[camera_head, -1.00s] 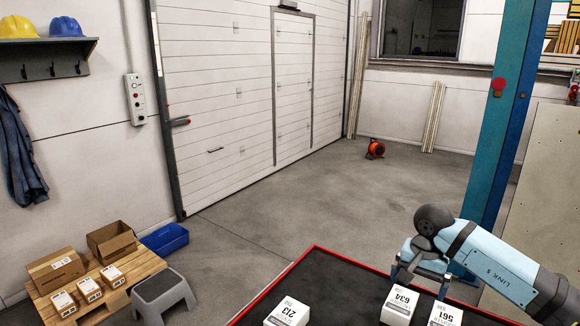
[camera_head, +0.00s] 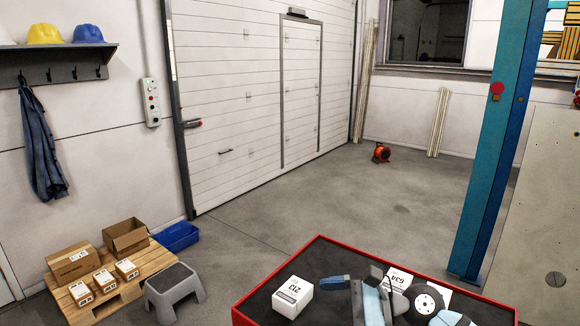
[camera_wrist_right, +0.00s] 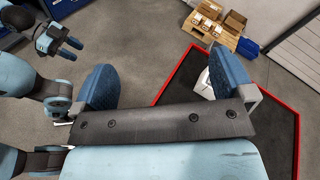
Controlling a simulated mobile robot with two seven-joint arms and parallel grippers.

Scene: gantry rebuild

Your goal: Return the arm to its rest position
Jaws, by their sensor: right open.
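My right gripper (camera_wrist_right: 162,64) is open and empty in the right wrist view, its two blue fingers wide apart. In the head view my right arm is folded low over the front of the black-topped, red-edged table (camera_head: 345,246). Its gripper (camera_head: 345,284) is between the box marked 213 (camera_head: 292,297) and the box marked 634 (camera_head: 398,276). The arm partly hides the 634 box and the white box to its right (camera_head: 438,292). My left gripper (camera_wrist_right: 71,48) shows only in the right wrist view, at the upper left, with its fingers apart and nothing between them.
A blue post (camera_head: 492,150) rises at right. The floor before the white door (camera_head: 255,100) is clear.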

